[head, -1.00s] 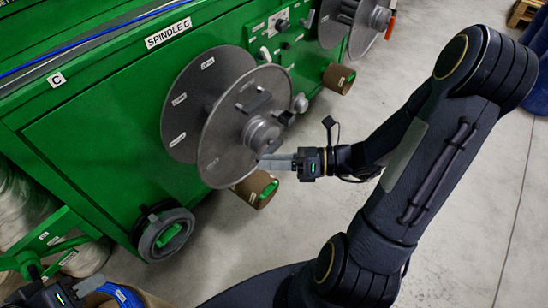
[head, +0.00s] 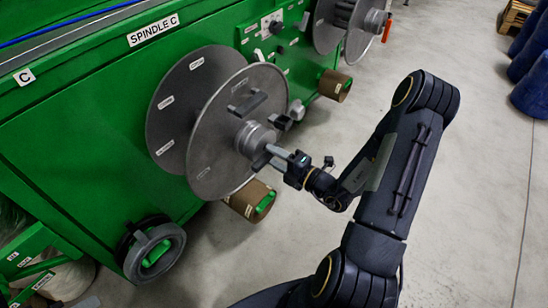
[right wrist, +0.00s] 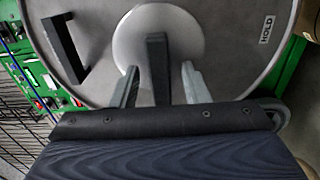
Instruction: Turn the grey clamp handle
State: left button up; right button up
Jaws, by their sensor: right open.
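The grey clamp handle is a dark grey bar (right wrist: 158,68) at the hub in the right wrist view. It lies between the two light grey fingers of my right gripper (right wrist: 159,85). The fingers are open, with gaps on both sides of the bar. In the head view my right gripper (head: 270,156) reaches from the right to the round grey hub (head: 250,138) of the front spool disc (head: 222,150). There the handle is hard to tell from the fingers. My left gripper is not in view.
A dark bar grip (head: 247,104) stands out from the disc above the hub. The green machine (head: 75,150) is behind the spool. A brown cardboard tube (head: 243,203) and a grey handwheel (head: 155,251) are below it.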

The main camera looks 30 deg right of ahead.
jog(key=shift+w+a, duration=0.1)
jog(key=shift+w, duration=0.1)
jog(key=shift+c, duration=0.4)
grip_shut()
